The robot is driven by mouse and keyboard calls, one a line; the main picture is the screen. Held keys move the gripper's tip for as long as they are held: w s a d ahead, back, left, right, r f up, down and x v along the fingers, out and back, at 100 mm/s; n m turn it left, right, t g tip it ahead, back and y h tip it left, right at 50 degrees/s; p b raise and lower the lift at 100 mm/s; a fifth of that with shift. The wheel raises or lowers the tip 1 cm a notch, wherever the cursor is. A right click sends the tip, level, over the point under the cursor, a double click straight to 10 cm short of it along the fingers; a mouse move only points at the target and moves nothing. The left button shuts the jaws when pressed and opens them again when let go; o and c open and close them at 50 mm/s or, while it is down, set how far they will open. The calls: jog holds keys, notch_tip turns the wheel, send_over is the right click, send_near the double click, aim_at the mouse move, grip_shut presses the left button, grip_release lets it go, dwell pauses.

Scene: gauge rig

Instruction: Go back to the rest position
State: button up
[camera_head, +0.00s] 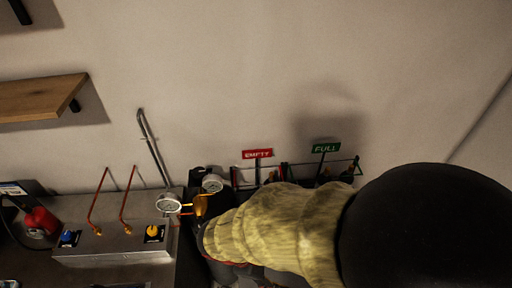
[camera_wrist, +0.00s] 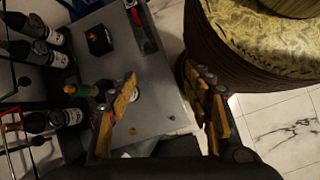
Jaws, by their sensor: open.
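My gripper (camera_wrist: 165,106) shows in the wrist view with its two fingers spread apart and orange-brown pads on them. It is open, and nothing shows held between the fingers. Behind the gap lies a grey surface (camera_wrist: 165,85). In the head view my arm, in a yellowish ribbed sleeve with a large black part, fills the lower right.
Red EMPTY (camera_head: 257,154) and green FULL (camera_head: 326,148) signs stand along the wall. Several dark bottles (camera_wrist: 40,54) lie left of my gripper. A wooden shelf (camera_head: 40,97) is at upper left.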

jog(key=w+d+r+m+t+y+b, duration=0.3)
jog(key=d+r+m+t+y+b, duration=0.2)
jog(key=d+r+m+b, duration=0.5)
jog(key=d+r+m+y, duration=0.1)
jog(key=d+r+m, duration=0.1)
jog(key=m, duration=0.3)
jog(key=shift+d, duration=0.3)
jog(key=shift+c, duration=1.2)
